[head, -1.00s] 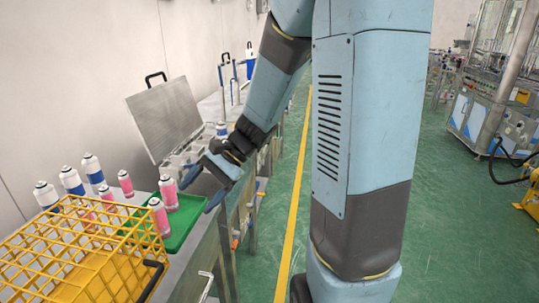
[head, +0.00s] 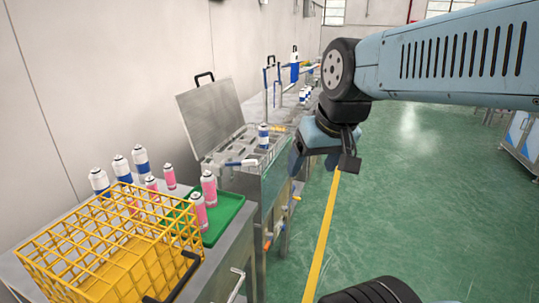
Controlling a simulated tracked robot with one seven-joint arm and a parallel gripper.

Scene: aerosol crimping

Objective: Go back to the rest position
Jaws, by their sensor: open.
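My gripper (head: 322,160) hangs above the green floor, just right of the metal workbench line. My arm comes in from the upper right and is folded across the top of the view. The gripper is apart from the bench and from everything on it.
A yellow wire basket (head: 105,255) stands on the near bench, with several pink and white-blue cans around it. A green tray (head: 222,212) holds pink cans. Behind is an open-lidded metal bath (head: 212,115) with a can (head: 263,136) at it. The floor (head: 420,190) right is clear.

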